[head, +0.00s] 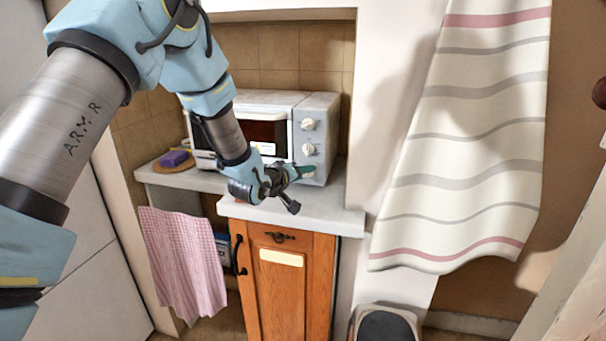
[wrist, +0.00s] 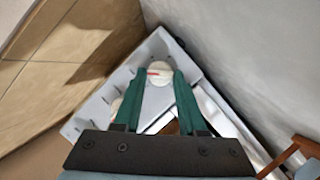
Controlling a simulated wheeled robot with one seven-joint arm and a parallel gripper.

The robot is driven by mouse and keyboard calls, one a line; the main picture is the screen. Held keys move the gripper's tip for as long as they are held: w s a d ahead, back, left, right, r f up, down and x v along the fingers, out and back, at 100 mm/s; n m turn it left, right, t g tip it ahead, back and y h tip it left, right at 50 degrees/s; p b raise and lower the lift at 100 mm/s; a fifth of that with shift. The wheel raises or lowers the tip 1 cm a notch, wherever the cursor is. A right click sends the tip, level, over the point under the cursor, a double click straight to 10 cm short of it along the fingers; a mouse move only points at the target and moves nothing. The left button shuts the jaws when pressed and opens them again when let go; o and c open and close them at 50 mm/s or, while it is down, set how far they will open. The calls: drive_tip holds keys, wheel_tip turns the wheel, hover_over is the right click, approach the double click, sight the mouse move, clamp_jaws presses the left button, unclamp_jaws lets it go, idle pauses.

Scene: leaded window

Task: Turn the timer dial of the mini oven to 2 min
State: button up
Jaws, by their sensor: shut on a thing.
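The mini oven (head: 270,98) is white with a dark glass door and stands on the counter in the alcove. Its right front panel carries a top dial (head: 308,124) and a middle dial (head: 308,149), both pale and round. My gripper (head: 305,171) is at the bottom of this panel, over the place of the lowest dial, mostly hidden there by the fingers. In the wrist view the green fingers close on both sides of a cream dial (wrist: 158,78) with a short red mark. The labels and scale are too small to read, so I cannot tell the dial's setting.
A purple sponge (head: 173,158) lies on a round wooden board left of the oven. A pink checked towel (head: 183,262) hangs below the counter, beside a wooden cabinet (head: 285,300). A striped cloth (head: 465,150) hangs at the right. Tiled wall is close behind the oven.

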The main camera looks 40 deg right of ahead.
clamp_jaws()
drive_tip(key=shift+f+b, duration=0.15)
drive_tip(key=shift+b, duration=0.4)
drive_tip(key=shift+m+b, duration=0.3)
drive_tip(key=shift+m, duration=0.1)
drive_tip(key=o, duration=0.9)
unclamp_jaws()
